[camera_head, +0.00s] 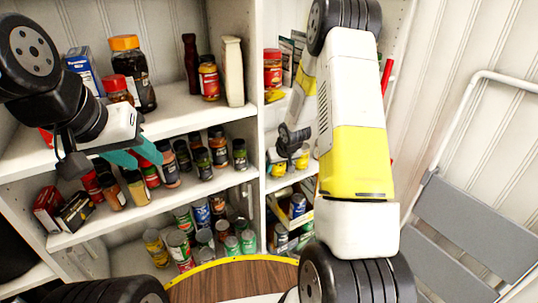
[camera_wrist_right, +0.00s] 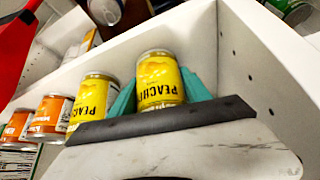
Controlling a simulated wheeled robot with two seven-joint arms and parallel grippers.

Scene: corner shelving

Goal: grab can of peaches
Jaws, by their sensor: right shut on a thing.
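A yellow can of peaches (camera_wrist_right: 160,80) stands between the teal fingers of my right gripper (camera_wrist_right: 162,90) in the right wrist view. The gripper is shut on it, with a finger on each side. A second yellow peaches can (camera_wrist_right: 90,100) stands just left of the fingers. In the head view, yellow cans (camera_head: 278,168) show on the right-hand shelf, below the dark wrist of my right arm; the fingers there are mostly hidden. My left gripper (camera_head: 134,157) is open and empty in front of the left shelves, near the spice jars.
Orange-labelled cans (camera_wrist_right: 48,114) stand in the row left of the peaches. A white shelf side wall (camera_wrist_right: 262,70) rises close to the right of my right gripper.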

